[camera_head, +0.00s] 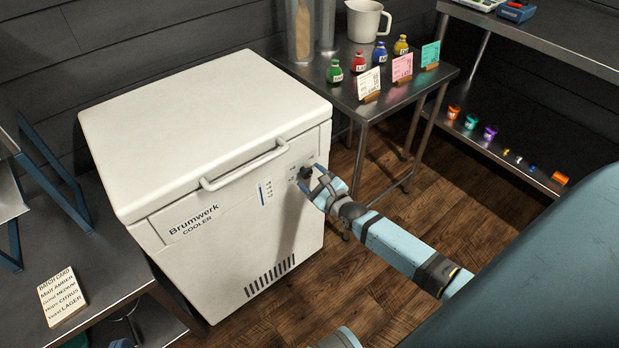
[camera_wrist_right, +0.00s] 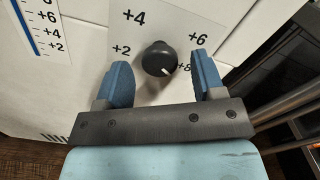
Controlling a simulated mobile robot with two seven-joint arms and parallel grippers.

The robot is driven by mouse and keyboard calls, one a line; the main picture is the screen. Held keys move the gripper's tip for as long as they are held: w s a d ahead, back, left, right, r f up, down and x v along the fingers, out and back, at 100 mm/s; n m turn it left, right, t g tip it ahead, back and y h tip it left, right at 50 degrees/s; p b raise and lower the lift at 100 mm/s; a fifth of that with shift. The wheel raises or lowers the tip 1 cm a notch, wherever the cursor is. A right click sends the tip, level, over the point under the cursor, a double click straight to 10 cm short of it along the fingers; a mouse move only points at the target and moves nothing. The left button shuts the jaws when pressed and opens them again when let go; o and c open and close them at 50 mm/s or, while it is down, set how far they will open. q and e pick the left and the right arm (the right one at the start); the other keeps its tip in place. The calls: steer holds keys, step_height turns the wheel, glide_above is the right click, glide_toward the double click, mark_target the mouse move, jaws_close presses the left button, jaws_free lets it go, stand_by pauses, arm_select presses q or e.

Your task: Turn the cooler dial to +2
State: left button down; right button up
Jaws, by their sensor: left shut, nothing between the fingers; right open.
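The white Brumwerk cooler (camera_head: 213,132) stands left of centre, lid shut. Its black dial (camera_head: 305,173) is at the upper right of the front panel. In the right wrist view the dial (camera_wrist_right: 158,58) has a white pointer mark turned to the lower right, by the +8 label. The +2 label (camera_wrist_right: 122,50) is to its left, with +4 and +6 above. My right gripper (camera_head: 319,186) is open before the dial. In the wrist view its blue fingers (camera_wrist_right: 163,78) stand either side of the knob, with visible gaps. My left gripper's fingers are not visible.
A blue scale strip (camera_head: 265,191) is left of the dial. A metal table (camera_head: 345,97) with bottles, cards and a jug stands close behind on the right. A bench with a batch card (camera_head: 62,296) is at left. Wooden floor (camera_head: 335,285) is clear in front.

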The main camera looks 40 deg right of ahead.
arm_select(q)
steer(key=shift+w+d+r, duration=0.15)
steer(key=shift+d+r, duration=0.1)
steer(key=shift+r, duration=0.2)
arm_select(e)
steer(key=shift+w, duration=0.7)
steer(key=c, duration=0.9)
arm_select(q)
steer(key=shift+a+f, duration=0.1)
arm_select(e)
steer(key=shift+r+n, duration=0.1)
steer(key=shift+n, duration=0.2)
